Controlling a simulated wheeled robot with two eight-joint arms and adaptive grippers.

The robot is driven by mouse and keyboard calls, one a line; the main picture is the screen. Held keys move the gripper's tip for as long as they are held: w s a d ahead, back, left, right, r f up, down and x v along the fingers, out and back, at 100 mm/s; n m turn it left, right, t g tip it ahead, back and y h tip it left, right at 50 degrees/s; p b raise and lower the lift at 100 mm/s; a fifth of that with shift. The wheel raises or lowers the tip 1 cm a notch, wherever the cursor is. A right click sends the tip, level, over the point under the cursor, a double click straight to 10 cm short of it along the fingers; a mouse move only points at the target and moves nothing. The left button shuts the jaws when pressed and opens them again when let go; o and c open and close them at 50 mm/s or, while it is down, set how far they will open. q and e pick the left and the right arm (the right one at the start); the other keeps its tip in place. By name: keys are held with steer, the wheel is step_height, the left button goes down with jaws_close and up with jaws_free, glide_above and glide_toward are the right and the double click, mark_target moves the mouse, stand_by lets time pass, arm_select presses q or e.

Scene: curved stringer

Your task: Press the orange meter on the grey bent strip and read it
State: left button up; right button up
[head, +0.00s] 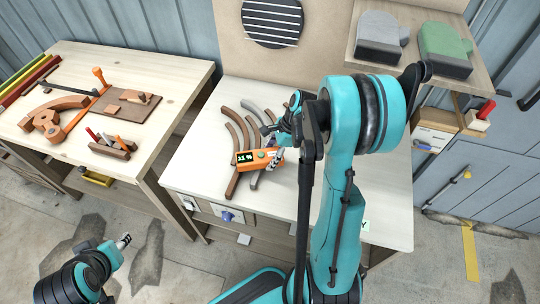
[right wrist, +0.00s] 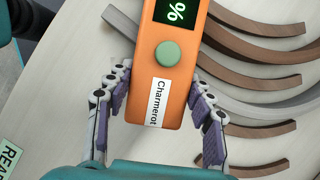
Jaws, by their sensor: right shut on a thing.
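The orange meter (head: 250,158) has a dark display with lit green-white characters, a small number and a percent sign; I cannot read the number surely. My right gripper (head: 276,155) is shut on it, over the curved strips. In the right wrist view the meter (right wrist: 173,85) shows a green round button and a label "Charmerot", between the two purple-padded fingers. A grey bent strip (right wrist: 255,107) passes behind the meter there, and a grey strip (head: 250,108) shows in the head view. Whether the meter touches it is hidden. My left gripper (head: 123,241) hangs off the tables, at lower left.
Several brown strips (head: 232,182) lie beside the grey ones on the pale table (head: 190,165). A left workbench (head: 165,78) holds wooden parts and a tool rack (head: 108,148). Mitts (head: 445,48) rest on a shelf at right. The table's left front is clear.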

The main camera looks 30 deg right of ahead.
steer(key=shift+r+p, duration=2.6)
steer(key=shift+r, duration=0.9)
